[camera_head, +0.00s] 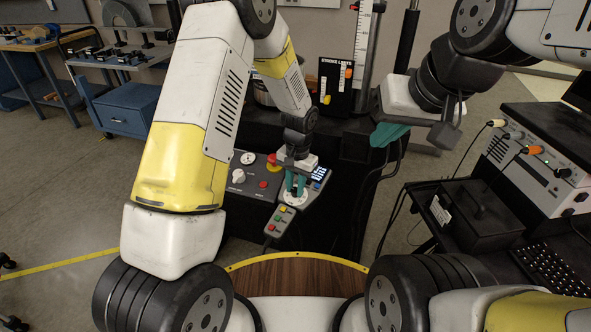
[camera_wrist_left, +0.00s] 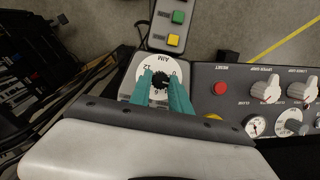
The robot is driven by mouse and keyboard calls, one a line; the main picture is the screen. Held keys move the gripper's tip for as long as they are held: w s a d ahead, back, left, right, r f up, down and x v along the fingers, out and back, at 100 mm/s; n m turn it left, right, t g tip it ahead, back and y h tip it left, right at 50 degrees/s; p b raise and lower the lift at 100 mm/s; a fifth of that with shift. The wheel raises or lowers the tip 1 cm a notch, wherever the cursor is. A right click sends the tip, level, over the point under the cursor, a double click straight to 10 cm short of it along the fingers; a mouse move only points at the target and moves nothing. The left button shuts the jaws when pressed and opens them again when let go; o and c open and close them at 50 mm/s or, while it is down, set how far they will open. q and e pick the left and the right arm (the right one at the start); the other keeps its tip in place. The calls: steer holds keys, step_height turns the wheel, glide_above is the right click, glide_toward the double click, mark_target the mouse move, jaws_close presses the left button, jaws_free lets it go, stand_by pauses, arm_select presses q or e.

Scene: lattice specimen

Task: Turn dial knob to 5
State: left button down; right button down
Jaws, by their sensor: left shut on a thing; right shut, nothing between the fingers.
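The dial knob (camera_wrist_left: 161,82) is a black ridged knob in the middle of a white numbered disc (camera_wrist_left: 149,65) marked MIN. In the left wrist view, the teal fingers of my left gripper (camera_wrist_left: 161,77) stand on both sides of the knob, shut on it. The knob's setting cannot be read, as the fingers hide part of the scale. In the head view my left gripper (camera_head: 296,185) reaches down onto the white disc (camera_head: 294,198) at the right end of the control panel (camera_head: 245,187). My right gripper (camera_head: 389,134) is shut and empty, in the air to the right.
Left of the dial in the head view are a red button (camera_head: 272,162), a white knob (camera_head: 238,176) and a gauge (camera_head: 248,158). A pendant (camera_head: 280,219) with coloured buttons hangs in front of the panel. An instrument cart (camera_head: 490,215) stands at the right.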

arm_select(q)
steer(key=m+t+y, duration=0.1)
steer(key=m, duration=0.5)
steer(key=shift+s+d, duration=0.1)
steer(key=shift+d, duration=0.05)
steer(key=m+t, duration=0.1)
steer(key=m, duration=0.5)
steer(key=shift+s+m+t, duration=0.1)
steer(key=shift+m+t, duration=0.2)
steer(key=shift+t, duration=0.1)
steer(key=shift+y, duration=0.3)
steer(key=c, duration=1.2)
jaws_free()
steer(key=v, duration=0.7)
steer(key=shift+r, duration=0.35)
steer(key=shift+s, duration=0.15)
